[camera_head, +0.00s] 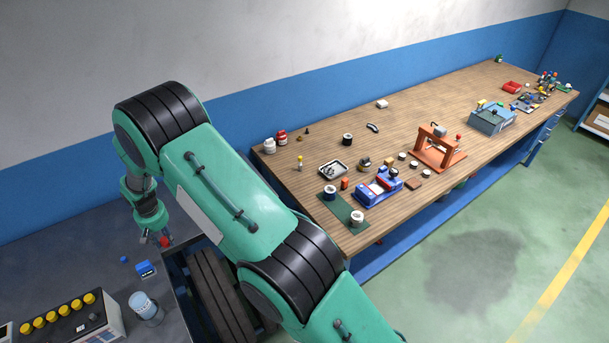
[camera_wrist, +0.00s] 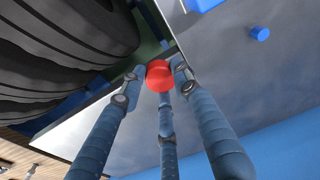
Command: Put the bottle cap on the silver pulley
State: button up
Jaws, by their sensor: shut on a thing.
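My gripper (camera_head: 160,237) is at the left of the head view, above the grey surface left of the workbench. Its three blue-grey fingers (camera_wrist: 162,88) are shut on a small, rounded red piece, which looks like the bottle cap (camera_wrist: 160,73). The red piece also shows at the fingertips in the head view (camera_head: 165,242). The silver pulley cannot be told for sure. A pale, round, spool-like piece (camera_head: 357,217) stands on a green mat at the near end of the workbench, well to the right of my gripper, and may be it.
The wooden workbench (camera_head: 310,215) carries a blue vise (camera_head: 377,187), an orange frame (camera_head: 437,148), a tray (camera_head: 333,170) and several small parts. Below my gripper lie a blue block (camera_head: 146,269) and a small blue cylinder (camera_head: 124,259). My arm crosses the middle and hides part of the bench's left edge.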

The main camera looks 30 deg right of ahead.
aim_at(329, 169)
jog(key=w+d, duration=0.1)
jog(key=d, duration=0.5)
jog(key=w+d+m+p, duration=0.1)
jog(key=d, duration=0.5)
jog(key=d+m, duration=0.1)
jog(key=d, duration=0.6)
jog(key=shift+w+r, duration=0.35)
jog(key=shift+w, duration=0.05)
jog(key=d+m, duration=0.1)
jog(key=d, duration=0.4)
jog(key=d+p, duration=0.1)
jog(key=d, duration=0.5)
jog(key=s+d+m, duration=0.1)
jog(key=d, duration=0.4)
jog(key=shift+s+d+r+m, duration=0.1)
jog(key=shift+d+r+m, duration=0.1)
jog(key=shift+d+m, duration=0.1)
jog(key=s+d+m+p, duration=0.1)
jog(key=s+d, duration=0.3)
jog(key=d, duration=0.7)
jog(key=s+d+m+p, duration=0.1)
jog(key=s+d, duration=0.4)
jog(key=d, duration=0.6)
jog(key=s+d+r+m+p, duration=0.1)
jog(key=s+d, duration=0.4)
jog(key=d, duration=0.6)
jog(key=shift+s+d+m+h, duration=0.1)
jog(key=shift+d+m+h, duration=0.25)
jog(key=shift+m, duration=0.55)
